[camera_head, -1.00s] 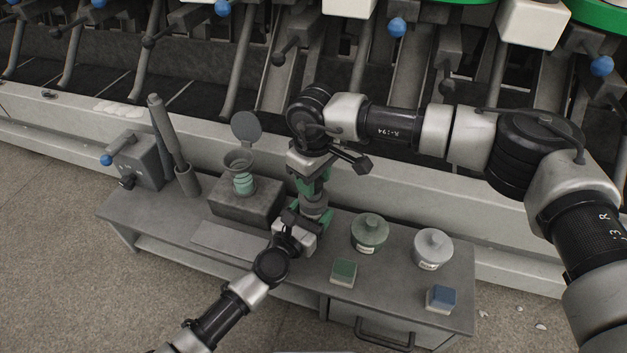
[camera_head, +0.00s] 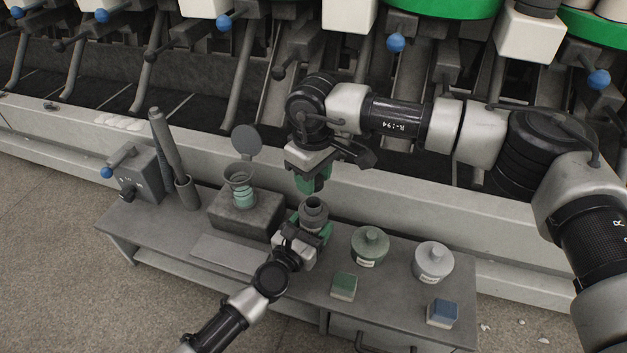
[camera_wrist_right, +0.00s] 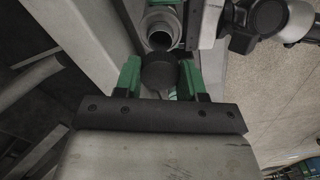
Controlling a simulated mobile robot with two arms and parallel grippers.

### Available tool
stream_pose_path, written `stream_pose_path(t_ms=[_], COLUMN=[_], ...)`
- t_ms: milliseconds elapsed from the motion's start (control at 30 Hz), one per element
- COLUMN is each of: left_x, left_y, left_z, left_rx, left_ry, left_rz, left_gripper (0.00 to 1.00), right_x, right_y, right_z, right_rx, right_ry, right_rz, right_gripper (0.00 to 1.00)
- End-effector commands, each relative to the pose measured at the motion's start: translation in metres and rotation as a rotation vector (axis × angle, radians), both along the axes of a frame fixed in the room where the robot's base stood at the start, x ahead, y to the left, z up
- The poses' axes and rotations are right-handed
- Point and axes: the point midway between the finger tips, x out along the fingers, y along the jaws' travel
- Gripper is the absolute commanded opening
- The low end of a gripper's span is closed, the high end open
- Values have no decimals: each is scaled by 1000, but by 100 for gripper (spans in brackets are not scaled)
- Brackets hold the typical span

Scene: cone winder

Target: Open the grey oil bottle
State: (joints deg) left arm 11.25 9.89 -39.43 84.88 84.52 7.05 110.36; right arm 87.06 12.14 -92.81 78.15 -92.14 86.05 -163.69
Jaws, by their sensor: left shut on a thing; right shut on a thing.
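The grey oil bottle (camera_head: 314,211) stands upright on the bench with its dark round mouth uncovered. Its open neck also shows in the right wrist view (camera_wrist_right: 161,27). My left gripper (camera_head: 308,233) is shut on the bottle's body, and its fingers hide part of it. My right gripper (camera_head: 313,184) is above the bottle, pointing down, and apart from it. In the right wrist view its green fingers are shut on the dark cap (camera_wrist_right: 160,71), which is clear of the neck. The cap is hidden in the head view.
A green lidded pot (camera_head: 369,246), a pale lidded pot (camera_head: 433,262), a green box (camera_head: 344,286) and a blue box (camera_head: 442,313) stand to the right. A block (camera_head: 246,217) with a funnel-like cup stands left of the bottle. The winder's pale rail (camera_head: 400,205) runs behind the bench (camera_head: 395,310).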

Motion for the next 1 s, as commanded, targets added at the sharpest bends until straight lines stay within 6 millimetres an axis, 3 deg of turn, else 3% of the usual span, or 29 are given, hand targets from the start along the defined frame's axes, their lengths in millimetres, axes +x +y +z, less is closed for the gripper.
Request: stream_pose_path(t_ms=[33,67,233,633,1000], left_x=[0,0,0,-10,-74], left_y=[0,0,0,6,44], left_z=[0,0,0,0,-1], left_rx=[1,1,1,1,3], left_ry=[1,1,1,2,2], left_rz=[-1,-1,0,0,-1], left_gripper=[0,68,94,94,94], right_x=[0,0,0,0,0], right_y=[0,0,0,0,0], right_z=[0,0,0,2,5], right_rx=[0,0,0,0,0], right_ry=[0,0,0,0,0], right_rz=[0,0,0,1,1], right_gripper=[12,12,12,12,12])
